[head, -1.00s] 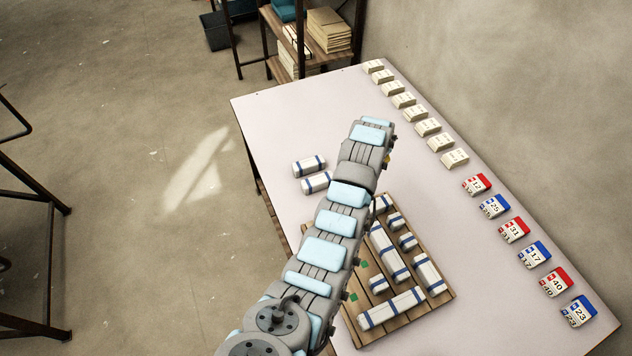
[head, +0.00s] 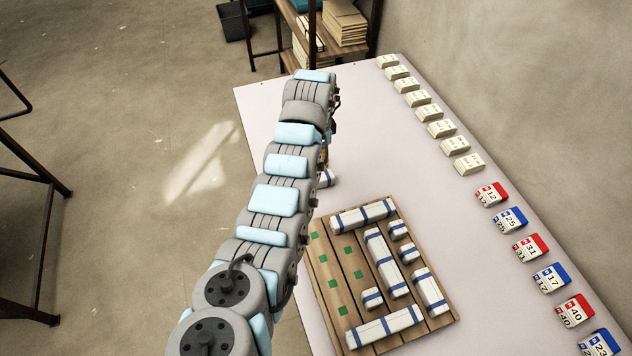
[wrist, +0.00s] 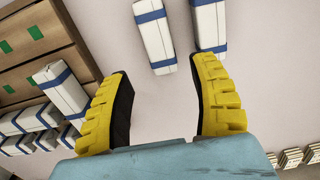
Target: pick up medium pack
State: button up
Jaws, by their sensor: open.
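Two white packs with blue bands lie apart from the others on the bare table. In the wrist view one pack (wrist: 154,38) is ahead between my fingertips, and the other pack (wrist: 208,24) is ahead of the right fingertip. In the head view only the end of one loose pack (head: 326,179) shows beside my arm; the rest is hidden. My gripper (wrist: 162,68) is open, its yellow fingers wide apart with nothing between them. In the head view it is almost all hidden behind my arm.
A wooden pallet (head: 340,265) with green marks holds several white packs of different lengths. Along the table's right edge stand a row of cream blocks (head: 441,128) and a row of red and blue numbered blocks (head: 531,248). The table (head: 365,150) is clear between.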

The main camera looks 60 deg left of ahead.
notch_tip(320, 180, down, 7)
jog(key=shift+r+b, duration=0.1)
jog(key=shift+b, duration=0.5)
jog(key=shift+s+d+f+b, duration=0.15)
jog(key=shift+f+b, duration=0.3)
jog(key=shift+f, duration=0.7)
jog(key=shift+s+d+f+b, duration=0.15)
jog(key=shift+f+b, duration=0.3)
jog(key=shift+f, duration=0.7)
jog(key=shift+a+f, duration=0.15)
jog(key=shift+f, duration=0.2)
jog(key=c, duration=1)
